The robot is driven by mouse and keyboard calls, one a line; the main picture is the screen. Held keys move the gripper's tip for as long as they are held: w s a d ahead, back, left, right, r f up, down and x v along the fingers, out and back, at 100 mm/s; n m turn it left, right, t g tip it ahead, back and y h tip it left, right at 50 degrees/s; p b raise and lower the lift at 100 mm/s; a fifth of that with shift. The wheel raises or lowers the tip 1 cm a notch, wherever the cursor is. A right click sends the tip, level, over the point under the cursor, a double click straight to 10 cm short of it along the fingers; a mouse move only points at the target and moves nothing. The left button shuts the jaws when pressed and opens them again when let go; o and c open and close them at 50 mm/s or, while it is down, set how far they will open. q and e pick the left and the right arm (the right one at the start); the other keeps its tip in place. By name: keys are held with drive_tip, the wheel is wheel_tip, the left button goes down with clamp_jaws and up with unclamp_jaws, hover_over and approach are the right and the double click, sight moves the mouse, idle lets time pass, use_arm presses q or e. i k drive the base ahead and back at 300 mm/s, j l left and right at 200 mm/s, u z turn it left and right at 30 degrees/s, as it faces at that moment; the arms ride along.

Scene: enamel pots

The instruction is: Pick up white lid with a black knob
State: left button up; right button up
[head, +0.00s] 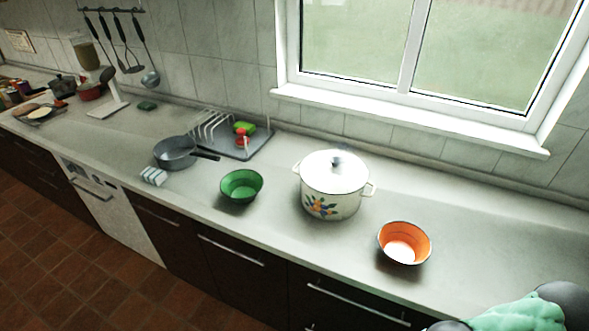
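The white lid (322,174) lies on top of a white enamel pot (330,205) with a fruit pattern, right of the middle of the counter. Its dark knob (336,161) points up at the centre of the lid. The pot has a small handle on each side. The lid appears to sit flat on the rim. Neither of my grippers can be made out in the head view, and nothing touches the lid or the pot.
A green bowl (241,186) stands left of the pot and an orange bowl (404,243) to its right. A grey pan (175,153) and a dish rack (212,126) are farther left. The window sill (410,118) runs behind. A mint-green and grey shape fills the bottom right corner.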

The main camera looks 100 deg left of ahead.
sight(318, 179)
drive_tip(key=k+u, duration=0.15)
drive_tip(key=u, duration=2.85)
drive_tip(key=i+j+z, duration=0.15)
drive_tip(key=j+z, duration=0.1)
drive_tip(key=j, duration=0.2)
drive_tip(key=i, duration=0.05)
